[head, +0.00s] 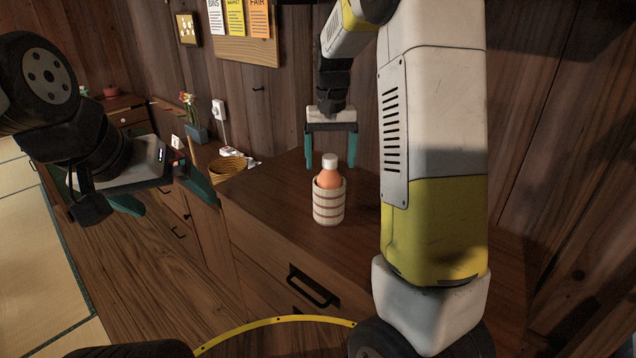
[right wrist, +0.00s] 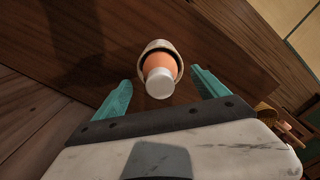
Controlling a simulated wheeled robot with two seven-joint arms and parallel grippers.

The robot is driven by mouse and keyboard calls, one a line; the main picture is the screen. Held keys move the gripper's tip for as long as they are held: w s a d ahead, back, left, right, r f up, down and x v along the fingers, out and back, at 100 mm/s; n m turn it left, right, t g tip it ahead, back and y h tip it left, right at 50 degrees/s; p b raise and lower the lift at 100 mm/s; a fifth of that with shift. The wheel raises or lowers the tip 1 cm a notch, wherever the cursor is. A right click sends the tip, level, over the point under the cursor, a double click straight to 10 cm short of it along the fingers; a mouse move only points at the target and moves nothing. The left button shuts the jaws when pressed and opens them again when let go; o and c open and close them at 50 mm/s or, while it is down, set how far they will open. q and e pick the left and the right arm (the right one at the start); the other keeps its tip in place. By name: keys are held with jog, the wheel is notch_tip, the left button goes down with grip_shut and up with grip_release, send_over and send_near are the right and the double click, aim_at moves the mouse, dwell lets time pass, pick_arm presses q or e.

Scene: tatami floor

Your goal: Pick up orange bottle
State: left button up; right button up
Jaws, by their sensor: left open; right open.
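The orange bottle (head: 328,178) has a white cap and stands upright inside a striped white and brown cup-like holder (head: 329,207) on a dark wooden cabinet top. Its lower part is hidden by the holder. My right gripper (head: 331,163) is open and pointing down, with its teal fingers behind and above the bottle in the head view. In the right wrist view the bottle (right wrist: 160,76) shows ahead, between the two open fingers (right wrist: 160,90), with nothing gripped. My left gripper (head: 165,205) is open and empty at the left, away from the bottle.
The wooden cabinet top (head: 280,190) is clear around the holder. A woven basket (head: 228,168) sits further back at the left, near a blue vase (head: 196,133) with flowers. A wooden wall stands behind the cabinet.

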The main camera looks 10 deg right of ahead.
aim_at(330, 170)
jog(key=shift+f, duration=1.95)
grip_shut()
